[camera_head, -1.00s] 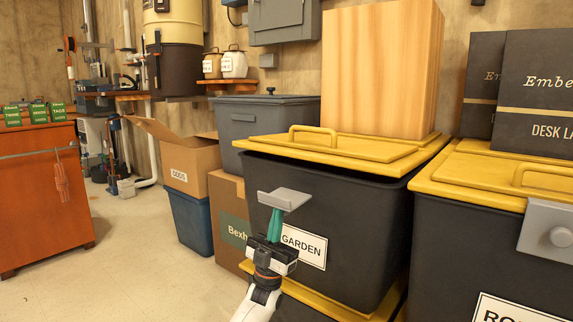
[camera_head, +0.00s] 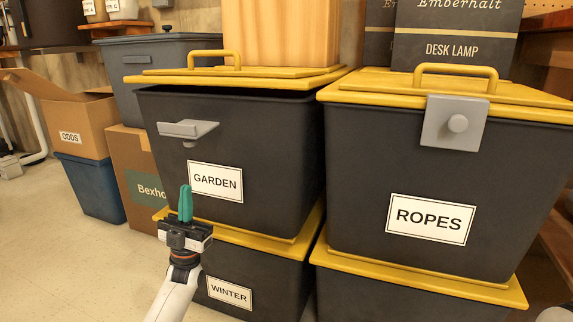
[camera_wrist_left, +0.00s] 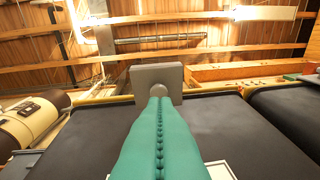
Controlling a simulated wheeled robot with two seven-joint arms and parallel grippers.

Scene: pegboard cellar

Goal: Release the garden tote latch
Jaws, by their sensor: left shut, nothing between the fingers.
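The garden tote (camera_head: 265,150) is a dark bin with a yellow lid (camera_head: 240,75) and a white GARDEN label (camera_head: 215,181). Its grey latch plate (camera_head: 188,130) sticks outward from the front, tilted up and away from the wall. The plate and its round knob also show in the left wrist view (camera_wrist_left: 157,73). My left gripper (camera_head: 185,188) has teal fingers pressed together with nothing between them. It is upright in front of the tote, below the latch and left of the label, apart from the plate in the head view. My right gripper is out of view.
The ropes tote (camera_head: 350,180) stands to the right, its grey latch (camera_head: 454,124) flat against its front. The winter tote (camera_head: 270,270) is underneath the garden tote. A wooden block (camera_head: 280,35) rests on the garden lid. Cardboard boxes stand left; the floor (camera_head: 80,260) there is clear.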

